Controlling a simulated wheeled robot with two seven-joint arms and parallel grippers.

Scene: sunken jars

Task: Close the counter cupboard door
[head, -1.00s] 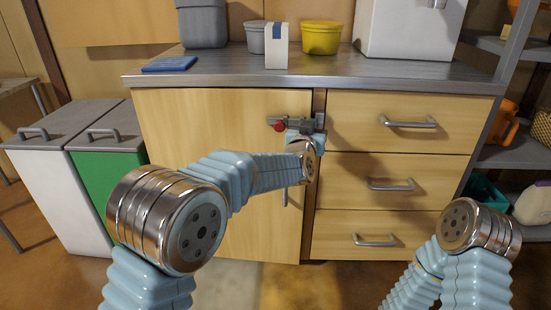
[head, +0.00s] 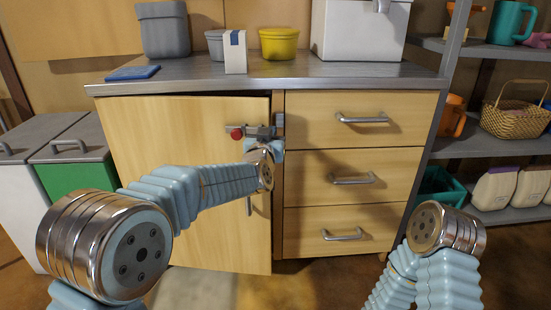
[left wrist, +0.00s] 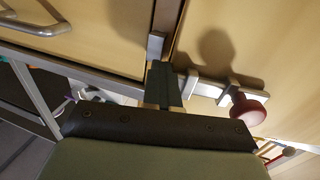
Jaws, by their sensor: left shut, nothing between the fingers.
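The pale wooden cupboard door (head: 170,135) is at the left of the counter front. It stands slightly ajar, with a dark gap along its top edge. A grey bar latch with a red knob (head: 237,133) sits near its free right edge; the knob also shows in the left wrist view (left wrist: 247,109). The door's handle (head: 249,206) is partly hidden by my left arm. My left gripper (head: 279,124) is at the door's free edge beside the latch. In the left wrist view its fingers (left wrist: 162,83) are shut and empty, near the gap. Contact is unclear. My right gripper is out of view.
Three drawers (head: 352,160) with bar handles are right of the door. The worktop (head: 190,77) holds a blue cloth-like item, tubs, a carton and a white box. Bins (head: 75,165) stand at the left, shelves (head: 470,142) at the right.

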